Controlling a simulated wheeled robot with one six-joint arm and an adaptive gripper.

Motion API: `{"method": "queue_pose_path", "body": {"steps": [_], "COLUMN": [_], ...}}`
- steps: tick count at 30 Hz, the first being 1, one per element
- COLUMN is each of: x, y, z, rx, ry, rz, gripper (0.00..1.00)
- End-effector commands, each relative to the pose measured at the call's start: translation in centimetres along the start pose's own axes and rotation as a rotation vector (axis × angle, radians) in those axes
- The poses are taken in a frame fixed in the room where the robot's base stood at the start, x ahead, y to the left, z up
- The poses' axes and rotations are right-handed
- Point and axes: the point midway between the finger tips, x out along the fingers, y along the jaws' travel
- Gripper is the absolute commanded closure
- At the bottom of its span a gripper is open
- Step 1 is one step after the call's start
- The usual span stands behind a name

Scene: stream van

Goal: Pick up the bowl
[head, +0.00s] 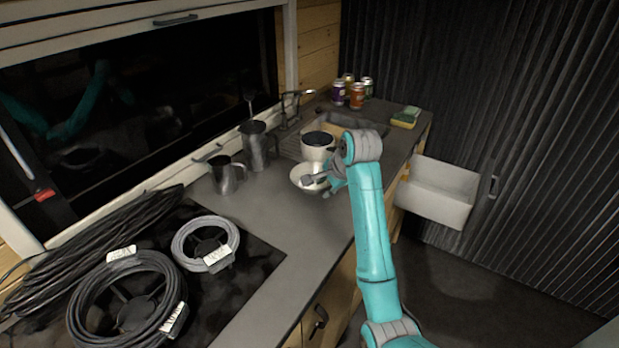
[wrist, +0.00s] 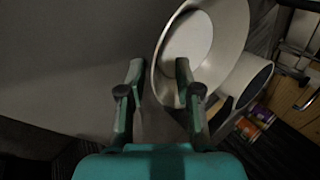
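The white bowl (head: 302,177) stands on the grey counter, partly hidden by my gripper (head: 324,182). In the wrist view the bowl (wrist: 228,38) is at the upper right, cut off by the top edge. My gripper's fingers (wrist: 159,70) are apart there. The left finger shows outside the bowl's near rim and the right finger shows over its inside, so the rim lies between them. Neither finger is seen pressing on the rim, and I cannot tell how deep they reach.
A white canister with a dark top (head: 318,141) stands close behind the bowl. Two metal jugs (head: 227,176) (head: 257,147) are to the left. Several cans (head: 356,96) and a sponge (head: 405,118) are at the back. Coiled cables (head: 125,305) lie at the front left.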

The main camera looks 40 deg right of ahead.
Motion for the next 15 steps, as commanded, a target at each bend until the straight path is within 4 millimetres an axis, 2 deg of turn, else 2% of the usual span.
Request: {"method": "queue_pose_path", "body": {"steps": [7,8,9,12,15], "x": [0.14,0.13,0.13,0.13,0.13], "y": [0.19,0.18,0.18,0.17,0.18], "z": [0.05,0.05,0.05,0.05,0.04], "rx": [0.0,0.0,0.0,0.0,0.0], "ry": [0.0,0.0,0.0,0.0,0.0], "rz": [0.0,0.0,0.0,0.0,0.0], "gripper": [0.66,0.69,0.79,1.0,1.0]}}
